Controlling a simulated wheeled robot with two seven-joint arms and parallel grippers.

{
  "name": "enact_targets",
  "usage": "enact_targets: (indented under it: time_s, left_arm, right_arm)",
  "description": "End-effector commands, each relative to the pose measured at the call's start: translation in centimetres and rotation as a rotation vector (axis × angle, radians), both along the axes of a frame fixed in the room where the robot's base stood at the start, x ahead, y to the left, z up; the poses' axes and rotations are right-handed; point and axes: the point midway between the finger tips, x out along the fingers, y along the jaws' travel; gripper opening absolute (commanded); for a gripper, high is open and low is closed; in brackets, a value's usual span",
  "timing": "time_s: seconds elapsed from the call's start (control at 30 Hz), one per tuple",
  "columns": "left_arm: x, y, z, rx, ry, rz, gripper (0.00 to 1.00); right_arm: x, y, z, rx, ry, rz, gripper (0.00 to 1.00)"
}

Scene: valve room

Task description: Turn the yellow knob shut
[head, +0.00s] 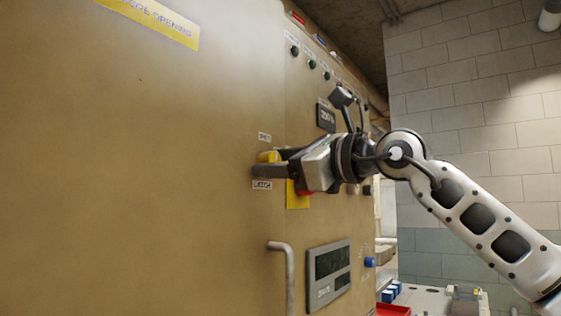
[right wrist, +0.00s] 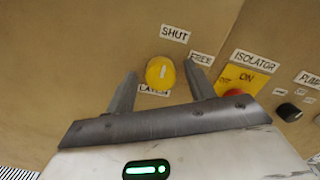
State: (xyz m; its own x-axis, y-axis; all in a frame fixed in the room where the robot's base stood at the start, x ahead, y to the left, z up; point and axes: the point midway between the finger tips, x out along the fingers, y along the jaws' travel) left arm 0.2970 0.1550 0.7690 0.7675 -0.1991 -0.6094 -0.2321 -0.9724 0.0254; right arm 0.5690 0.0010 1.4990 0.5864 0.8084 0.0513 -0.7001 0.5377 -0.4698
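The yellow knob (right wrist: 160,72) is round and sits on the tan panel, with a short white mark on its face that looks near upright. A SHUT label (right wrist: 175,34) is above it, a FREE label (right wrist: 201,58) to its right, and a LATCH label, partly hidden, below it. My right gripper (right wrist: 161,68) is open, its two fingers apart on either side of the knob; I cannot tell whether they touch it. In the head view the knob (head: 268,156) is partly hidden by my right gripper (head: 266,164). My left gripper is not in view.
A yellow ISOLATOR plate (right wrist: 252,76) with a red knob (right wrist: 233,93) is close on the right. A black knob (right wrist: 289,112) is farther right. In the head view a grey handle (head: 289,275) and a dark display (head: 329,273) are below. A dark gauge panel (head: 326,117) is above.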

Motion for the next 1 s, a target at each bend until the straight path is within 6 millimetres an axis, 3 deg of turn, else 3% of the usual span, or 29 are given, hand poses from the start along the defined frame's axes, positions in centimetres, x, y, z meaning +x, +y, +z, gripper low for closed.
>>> enact_targets:
  time_s: [0.27,0.8,1.0]
  left_arm:
    - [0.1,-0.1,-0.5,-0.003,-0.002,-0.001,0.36]
    - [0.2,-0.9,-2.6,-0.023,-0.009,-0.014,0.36]
    - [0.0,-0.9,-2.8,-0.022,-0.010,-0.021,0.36]
  right_arm:
    - [-0.6,-1.0,-0.2,0.003,-0.001,-0.002,0.54]
    - [-7.6,-10.6,-0.9,0.001,-0.002,-0.002,0.54]
    - [-9.0,-12.5,-0.9,0.000,0.000,-0.001,0.54]
